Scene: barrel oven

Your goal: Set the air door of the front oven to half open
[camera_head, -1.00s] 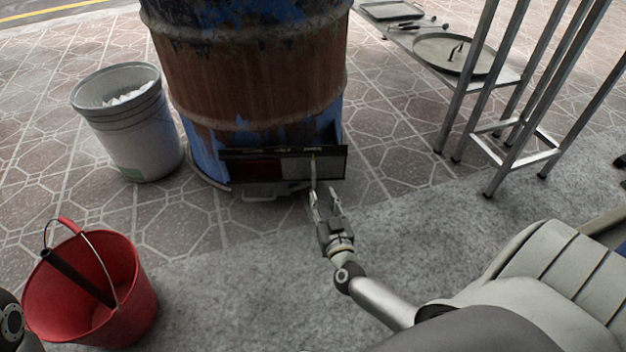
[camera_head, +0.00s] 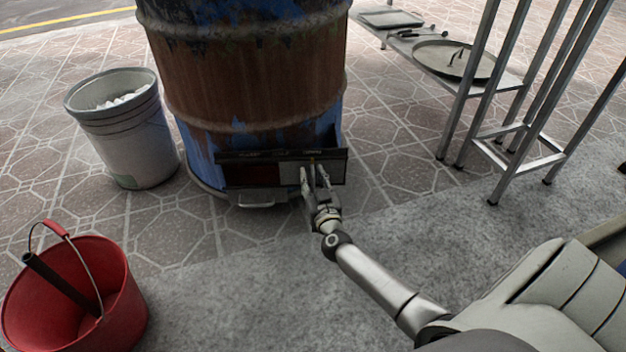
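The front oven is a rusty barrel (camera_head: 250,85) with blue paint patches. At its foot is a dark frame holding the air door (camera_head: 294,173), a light grey panel toward the right. Left of the panel the frame shows a dark reddish area (camera_head: 252,174). A small upright handle (camera_head: 313,166) shows near the frame's top edge. My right gripper (camera_head: 314,172) is at the door's front, its two fingers apart, one on each side of the handle. Whether they touch it I cannot tell. My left gripper is out of view.
A grey bin (camera_head: 125,140) with white contents stands left of the barrel. A red bucket (camera_head: 125,310) with a dark rod is at the lower left. A metal table (camera_head: 510,82) with a round pan (camera_head: 437,59) stands at the right. The paving between is clear.

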